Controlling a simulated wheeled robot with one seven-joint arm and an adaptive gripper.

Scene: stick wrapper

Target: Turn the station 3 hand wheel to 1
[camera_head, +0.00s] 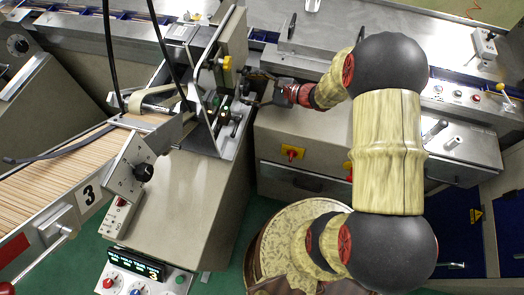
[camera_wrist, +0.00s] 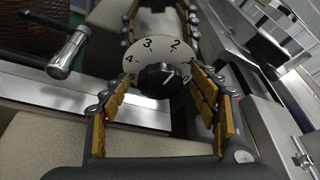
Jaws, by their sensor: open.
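In the wrist view, a pale round dial (camera_wrist: 143,56) with black numbers, among them 2, 3 and 4, lies between the fingers of my gripper (camera_wrist: 163,82). A black knob (camera_wrist: 160,81) with a white mark like a 7 sits at its middle and hides part of the dial. My gripper is open, with its yellow-padded fingers on both sides of the knob; I cannot tell whether they touch it. In the head view, my gripper (camera_head: 254,91) is beside the upright machine plate.
A crank handle (camera_wrist: 68,54) stands at upper left in the wrist view. In the head view, a black knob (camera_head: 143,172) is on a tilted plate, a yellow knob (camera_head: 227,63) is close to my gripper, and a control box (camera_head: 139,275) is below.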

